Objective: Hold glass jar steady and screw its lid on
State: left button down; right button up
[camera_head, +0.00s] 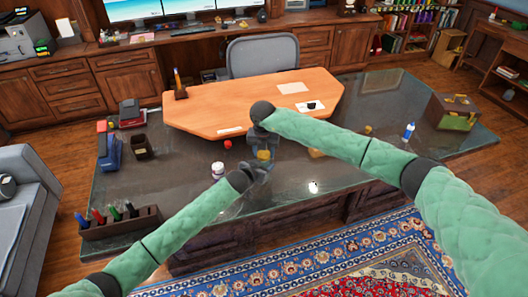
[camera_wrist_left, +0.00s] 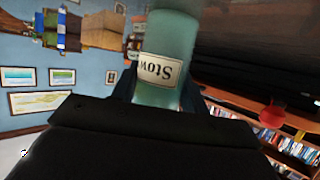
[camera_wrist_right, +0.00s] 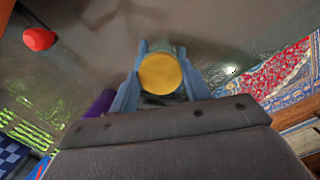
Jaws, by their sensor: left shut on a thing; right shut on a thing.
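The glass jar is pale teal with a white label reading "Stow", upside down in the left wrist view (camera_wrist_left: 168,40). My left gripper (camera_wrist_left: 158,98) is shut around it. The yellow round lid (camera_wrist_right: 160,74) lies between the fingers of my right gripper (camera_wrist_right: 161,50), which is shut on it. A teal edge of the jar shows just behind the lid in that view. In the head view the yellow lid (camera_head: 264,155) shows between my two grippers, above the dark desk. Most of the jar is hidden there by my grippers. I cannot tell how far the lid is seated.
The dark glossy desk (camera_head: 330,190) carries a small red object (camera_head: 228,145) and a white jar (camera_head: 217,170) left of my grippers. A pen rack (camera_head: 118,225) stands at front left. A blue-white bottle (camera_head: 409,131) and a wooden box (camera_head: 452,112) stand at right. The front right is clear.

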pick_arm(q)
jog(key=shift+d, duration=0.1)
pick_arm(e)
jog(key=m, duration=0.4)
jog(key=shift+a, duration=0.1)
pick_arm(q)
jog(key=shift+s, duration=0.1)
pick_arm(e)
jog(key=m+h, duration=0.1)
jog(key=m, duration=0.4)
jog(key=shift+w+g, duration=0.1)
jog(key=shift+g, duration=0.2)
jog(key=m, duration=0.7)
jog(key=shift+w+g, duration=0.1)
jog(key=shift+g, duration=0.3)
jog(key=o, duration=1)
jog(key=shift+o, duration=0.2)
jog(key=shift+s+f, duration=0.1)
jog(key=shift+s, duration=0.1)
notch_tip(320, 180, up, 12)
jog(key=a, duration=0.1)
jog(key=shift+w+a, duration=0.15)
